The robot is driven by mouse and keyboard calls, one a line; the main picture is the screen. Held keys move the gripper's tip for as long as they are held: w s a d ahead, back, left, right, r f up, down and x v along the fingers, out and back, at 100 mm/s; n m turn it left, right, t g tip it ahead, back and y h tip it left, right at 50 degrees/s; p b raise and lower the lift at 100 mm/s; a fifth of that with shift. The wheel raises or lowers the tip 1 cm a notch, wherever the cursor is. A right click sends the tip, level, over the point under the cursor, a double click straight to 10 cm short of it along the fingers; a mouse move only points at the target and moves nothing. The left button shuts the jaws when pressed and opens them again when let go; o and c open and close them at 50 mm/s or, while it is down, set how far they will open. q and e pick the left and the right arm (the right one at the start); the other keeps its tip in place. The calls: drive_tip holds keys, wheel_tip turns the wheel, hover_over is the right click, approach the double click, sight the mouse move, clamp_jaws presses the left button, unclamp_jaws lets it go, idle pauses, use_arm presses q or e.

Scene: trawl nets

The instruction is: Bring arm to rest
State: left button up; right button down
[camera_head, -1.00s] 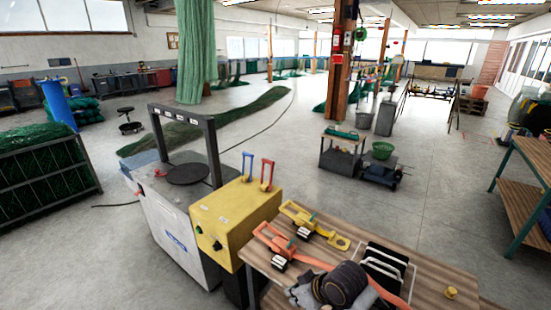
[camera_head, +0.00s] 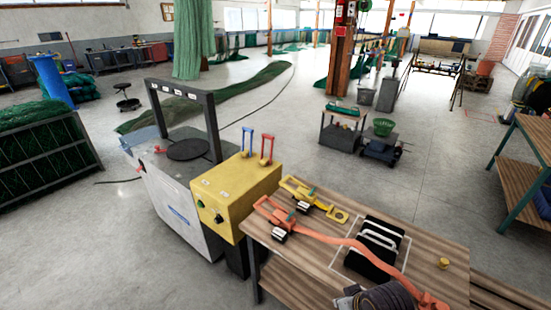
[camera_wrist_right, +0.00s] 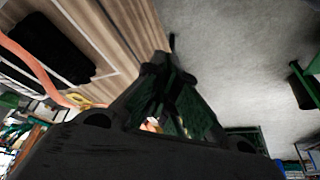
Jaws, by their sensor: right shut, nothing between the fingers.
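My right gripper (camera_wrist_right: 165,75) fills the middle of the right wrist view as a dark shape, its fingers together with nothing between them. In that view the wooden table edge and a black pad (camera_wrist_right: 45,48) lie at upper left, and grey floor at right. My left gripper is not in view.
An orange strap (camera_head: 330,239), orange and yellow (camera_head: 300,187) ratchets and a small brass-coloured piece (camera_head: 444,263) lie on the workbench. A yellow control box (camera_head: 235,190) stands at its left. A shelf (camera_head: 520,180) is at right; open floor (camera_head: 430,200) lies beyond.

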drive_tip(key=s+d+f+m+h, duration=0.1)
drive_tip(key=s+d, duration=0.3)
wheel_tip(320, 180, down, 32)
drive_tip(key=s+f+g, duration=0.1)
drive_tip(key=s+g, duration=0.1)
drive_tip(key=s+d+f, duration=0.2)
drive_tip(key=s+f, duration=0.8)
drive_tip(key=s, duration=0.1)
drive_tip(key=s+d+f+g, duration=0.1)
drive_tip(key=s+d+f, duration=0.1)
drive_tip(key=s+f, duration=0.7)
drive_tip(key=s, duration=0.2)
drive_tip(key=shift+s+d+f, duration=0.15)
drive_tip(key=shift+s+f, duration=0.2)
drive_tip(key=shift+s, duration=0.05)
